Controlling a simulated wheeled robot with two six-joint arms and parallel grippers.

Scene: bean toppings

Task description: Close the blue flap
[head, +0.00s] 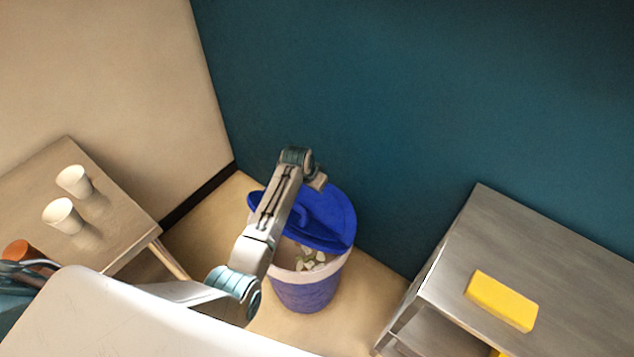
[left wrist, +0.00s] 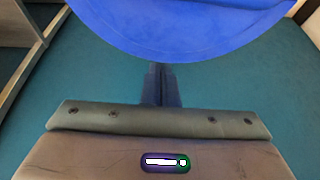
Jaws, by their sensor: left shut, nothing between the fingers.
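A blue bin (head: 305,292) with a pale rim stands on the floor near the teal wall. Its blue flap (head: 338,215) is raised at the back, leaving the front of the bin open with pale scraps (head: 310,260) visible inside. My left arm reaches over the bin and hides part of the flap. My left gripper is at the flap's upper side in the head view, its fingertips not clear there. In the left wrist view the fingers (left wrist: 160,83) are shut and empty, just below the edge of the blue flap (left wrist: 180,25); I cannot tell if they touch it.
A wooden table (head: 110,225) with two white cups (head: 62,215) is at the left. A grey metal table (head: 555,265) with a yellow block (head: 501,300) is at the right. A white surface (head: 130,320) fills the lower left. Floor is clear between bin and metal table.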

